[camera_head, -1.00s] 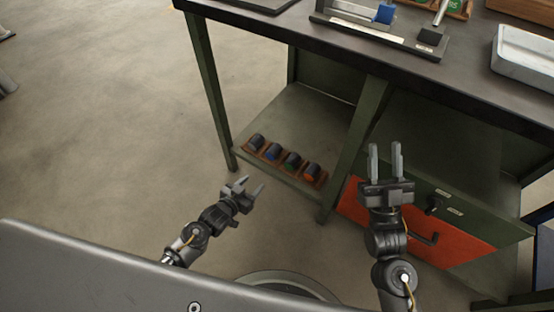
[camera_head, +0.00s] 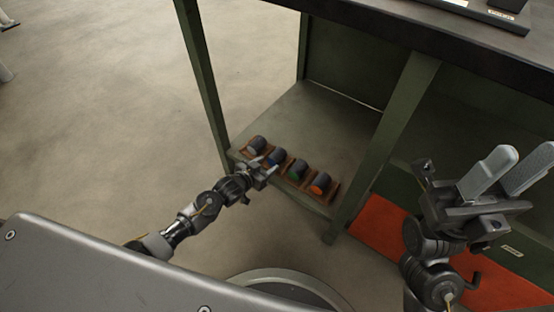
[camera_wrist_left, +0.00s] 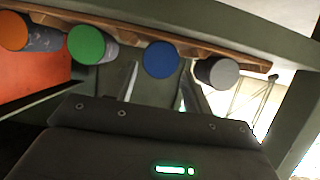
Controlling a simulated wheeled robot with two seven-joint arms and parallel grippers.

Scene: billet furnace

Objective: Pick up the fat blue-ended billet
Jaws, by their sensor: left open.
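The blue-ended billet (camera_head: 276,157) lies in a brown rack (camera_head: 333,196) on the lower shelf, between the grey-ended billet (camera_head: 257,144) and the green-ended billet (camera_head: 298,170). My left gripper (camera_head: 266,167) is open at the front of the rack, partly covering the blue end. In the left wrist view, the blue end (camera_wrist_left: 161,60) shows between the two fingers of my left gripper (camera_wrist_left: 160,85), with no visible grip. My right gripper (camera_head: 526,156) is open and empty, raised at the right in front of the bench.
The orange-ended billet (camera_head: 320,184) lies at the right of the rack. A green bench leg (camera_head: 388,140) stands right of the rack, another (camera_head: 204,85) to its left. The dark bench top (camera_head: 400,40) overhangs the shelf (camera_head: 335,130), which is bare behind the rack.

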